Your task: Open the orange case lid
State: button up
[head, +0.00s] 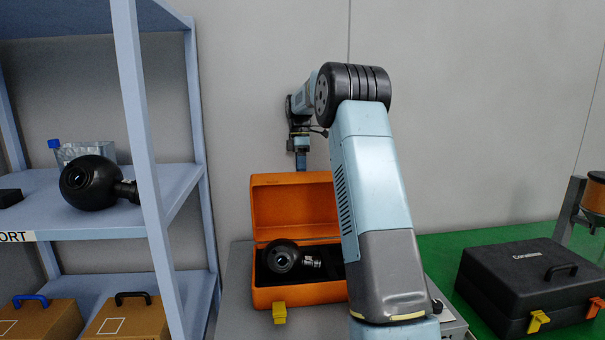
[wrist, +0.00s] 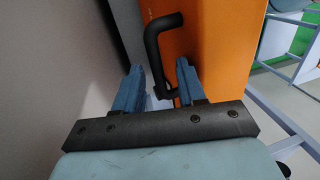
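The orange case (head: 300,295) stands on a grey surface with its lid (head: 290,205) raised about upright. A black ball-shaped camera (head: 283,257) lies in its dark interior; my arm covers the right part of the case. My gripper (head: 301,160) points down at the top edge of the lid. In the wrist view my gripper (wrist: 158,68) has its two blue fingers apart. The lid's black handle (wrist: 153,45) reaches down between them, close to the right finger; I cannot tell whether they touch. The lid's orange face (wrist: 215,50) is beside the fingers.
A blue shelf (head: 100,205) on the left holds another black ball camera (head: 90,185) and brown boxes (head: 130,318). A closed black case (head: 530,285) sits on the green surface (head: 445,250) at right. A grey wall is behind the lid.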

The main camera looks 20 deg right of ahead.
jog(key=s+r, duration=0.1)
jog(key=r, duration=0.1)
jog(key=s+r, duration=0.2)
jog(key=r, duration=0.1)
jog(key=s+r, duration=0.2)
jog(key=r, duration=0.1)
jog(key=shift+s+a+r, duration=0.1)
jog(key=shift+a, duration=0.3)
jog(key=s+a+r, duration=0.1)
jog(key=s+r, duration=0.2)
jog(key=s, duration=0.5)
jog(key=shift+s+a+r, duration=0.3)
jog(key=shift+a, duration=0.05)
jog(key=w+d+r+t, duration=0.1)
jog(key=w+r+t, duration=0.1)
jog(key=w, duration=1.2)
notch_tip(320, 180, down, 14)
jog(key=shift+s+r, duration=0.1)
jog(key=shift+c, duration=0.4)
grip_shut()
